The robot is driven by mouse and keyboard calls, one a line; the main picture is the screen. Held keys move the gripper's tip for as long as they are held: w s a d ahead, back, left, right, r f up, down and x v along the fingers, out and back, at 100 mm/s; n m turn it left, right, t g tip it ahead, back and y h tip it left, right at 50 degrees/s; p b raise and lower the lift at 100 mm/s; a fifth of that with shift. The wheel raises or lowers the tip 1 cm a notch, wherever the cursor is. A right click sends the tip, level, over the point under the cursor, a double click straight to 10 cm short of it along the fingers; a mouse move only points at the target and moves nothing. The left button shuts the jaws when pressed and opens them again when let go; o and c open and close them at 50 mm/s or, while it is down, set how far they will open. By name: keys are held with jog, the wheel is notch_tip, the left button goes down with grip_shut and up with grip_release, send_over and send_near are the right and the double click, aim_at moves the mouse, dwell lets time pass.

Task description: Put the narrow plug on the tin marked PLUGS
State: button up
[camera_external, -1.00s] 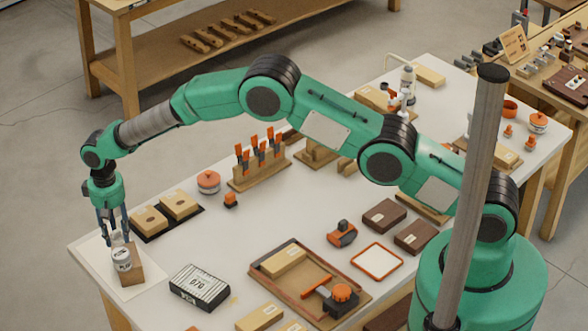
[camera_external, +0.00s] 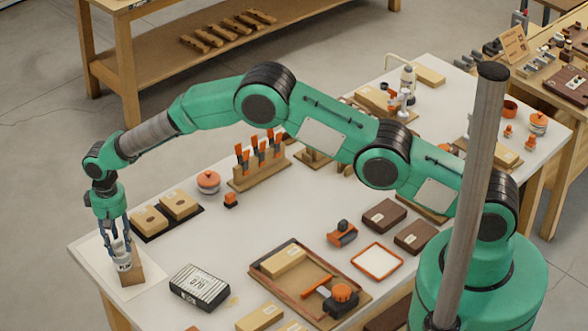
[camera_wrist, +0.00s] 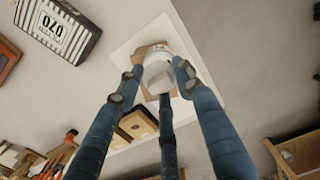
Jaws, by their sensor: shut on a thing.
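My gripper (camera_external: 117,247) points down at the top of the tin. In the wrist view my gripper (camera_wrist: 158,80) has its fingers closed around a small pale thing (camera_wrist: 158,76), which appears to be the narrow plug. The tin's pale rim (camera_wrist: 157,56) shows just beyond it. Fingers hide most of the plug in the outside view, and I cannot tell whether it touches the tin.
Two tan blocks (camera_external: 165,211) on a black mat lie right of the tin. A black-and-white box (camera_external: 200,287) marked 070 lies nearer the front. A white sheet (camera_external: 98,250) lies under the tin. An orange-lidded pot (camera_external: 208,182) stands farther back.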

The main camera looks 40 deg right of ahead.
aim_at(117, 240)
jog(key=shift+f, duration=0.1)
jog(key=o, duration=0.8)
notch_tip(117, 240, up, 12)
jog(key=shift+r+b, duration=0.15)
jog(key=shift+b, duration=0.15)
dwell(0.9)
